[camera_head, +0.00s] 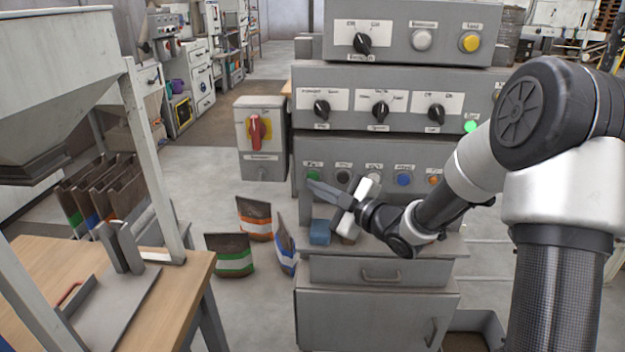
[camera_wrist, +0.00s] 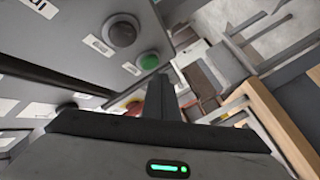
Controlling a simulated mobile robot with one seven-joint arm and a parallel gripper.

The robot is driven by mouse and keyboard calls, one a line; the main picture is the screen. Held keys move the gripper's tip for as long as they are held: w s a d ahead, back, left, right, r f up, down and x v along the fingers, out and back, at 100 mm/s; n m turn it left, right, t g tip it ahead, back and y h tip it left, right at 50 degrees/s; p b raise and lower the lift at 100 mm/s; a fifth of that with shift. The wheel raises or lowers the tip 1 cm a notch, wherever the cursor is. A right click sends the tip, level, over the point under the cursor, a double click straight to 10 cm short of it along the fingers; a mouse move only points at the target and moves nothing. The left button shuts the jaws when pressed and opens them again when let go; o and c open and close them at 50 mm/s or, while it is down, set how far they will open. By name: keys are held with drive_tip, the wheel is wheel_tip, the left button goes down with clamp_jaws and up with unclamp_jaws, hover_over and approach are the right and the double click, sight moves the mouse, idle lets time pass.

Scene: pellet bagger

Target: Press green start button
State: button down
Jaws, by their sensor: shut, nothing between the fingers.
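The green start button (camera_head: 313,175) is at the left end of a row of buttons on the lower face of the grey control cabinet. My gripper (camera_head: 316,188) is shut and empty, its fingertips just below the green button in the head view. In the wrist view the green button (camera_wrist: 149,60) shows in full on the panel, just above and left of the tips of my shut fingers (camera_wrist: 160,82). A dark button (camera_wrist: 122,33) is beside it. The fingertips look close to the green button, and I cannot tell whether they touch the panel.
Black, white, blue and orange buttons (camera_head: 404,179) continue the row. Rotary switches (camera_head: 380,110) and a lit green lamp (camera_head: 470,127) sit above. A red-handled switch box (camera_head: 260,135) stands at left. A blue block (camera_head: 320,232) lies on the ledge below my gripper.

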drive_tip(key=shift+s, duration=0.1)
drive_tip(key=s+b, duration=0.1)
drive_tip(key=s, duration=0.4)
drive_tip(key=shift+s+a+b, duration=0.1)
drive_tip(key=shift+s+b, duration=0.25)
drive_tip(key=shift+s, duration=0.05)
